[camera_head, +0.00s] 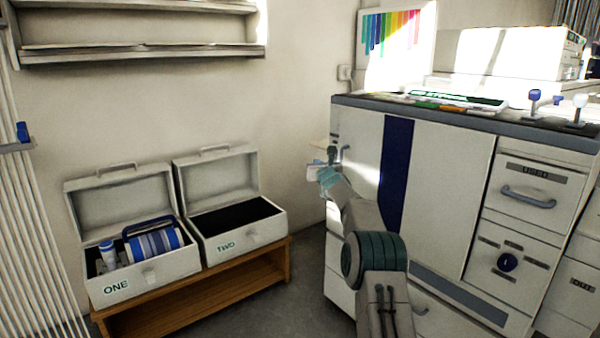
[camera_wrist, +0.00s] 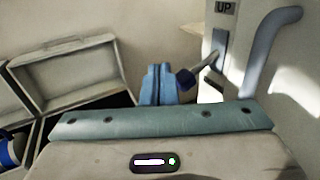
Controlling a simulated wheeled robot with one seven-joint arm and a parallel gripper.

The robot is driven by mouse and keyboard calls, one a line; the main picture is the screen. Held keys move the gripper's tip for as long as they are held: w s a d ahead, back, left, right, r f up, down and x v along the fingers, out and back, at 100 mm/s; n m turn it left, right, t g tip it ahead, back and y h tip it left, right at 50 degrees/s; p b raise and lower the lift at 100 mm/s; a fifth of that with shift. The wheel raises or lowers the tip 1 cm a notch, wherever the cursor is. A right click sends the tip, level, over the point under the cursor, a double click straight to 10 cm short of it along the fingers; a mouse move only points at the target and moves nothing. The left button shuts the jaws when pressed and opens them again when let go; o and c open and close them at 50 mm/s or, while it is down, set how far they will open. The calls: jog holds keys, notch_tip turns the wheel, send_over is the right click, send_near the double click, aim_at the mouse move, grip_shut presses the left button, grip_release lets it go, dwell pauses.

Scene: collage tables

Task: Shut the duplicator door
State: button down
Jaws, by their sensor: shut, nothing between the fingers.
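The duplicator appears to be the large white machine (camera_head: 435,190) with a dark blue stripe (camera_head: 396,165) on its front. Its front panels look roughly flush; I cannot tell how far its door is open. A grey handle (camera_head: 346,153) is at the front's left edge, and a large grey handle (camera_wrist: 266,48) shows in the wrist view. Beside that is a lever with a dark knob (camera_wrist: 187,79) under an "UP" label (camera_wrist: 225,8). My gripper (camera_head: 325,168) is shut and empty. Its blue fingers (camera_wrist: 155,85) are close to the knob; contact is unclear.
Two open white boxes, ONE (camera_head: 150,281) and TWO (camera_head: 240,239), sit on a low wooden bench (camera_head: 200,299) at left. ONE holds blue-striped items. Drawers (camera_head: 528,195) are at right. Several levers (camera_head: 534,100) and a tray (camera_head: 455,99) are on top. Some floor is clear between bench and machine.

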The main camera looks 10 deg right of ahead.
jog(key=s+a, duration=0.4)
jog(key=a, duration=0.3)
jog(key=s+a+r+n+g+y+p, duration=0.1)
jog(key=s+a+r+n+y+p, duration=0.15)
jog(key=s+r+n+p, duration=0.5)
jog(key=s+a+r+n+g+y+p, duration=0.1)
jog(key=s+a+r+n+y+p, duration=0.2)
jog(key=r, duration=0.7)
jog(key=s+a+r+n+g+y+p, duration=0.1)
jog(key=s+a+r+n+g+p, duration=0.25)
jog(key=s+n+p, duration=0.35)
jog(key=s+a+r+n+g+y+p, duration=0.1)
jog(key=s+a+r+n+g+p, duration=0.15)
jog(key=s+r+p, duration=0.45)
jog(key=s+d+n+g+h+p, duration=0.2)
jog(key=s+n+p, duration=0.3)
jog(key=s, duration=0.7)
jog(key=s+d+r+n+g+h+p, duration=0.1)
jog(key=s+n+p, duration=0.4)
jog(key=s, duration=0.7)
jog(key=s+d+r+n+g+h+p, duration=0.1)
jog(key=s+d+n+g+h+p, duration=0.3)
jog(key=s+p, duration=0.3)
jog(key=s+n, duration=0.1)
jog(key=s, duration=0.4)
jog(key=shift+d+n, duration=0.2)
jog(key=shift+n, duration=0.2)
jog(key=shift+h, duration=0.25)
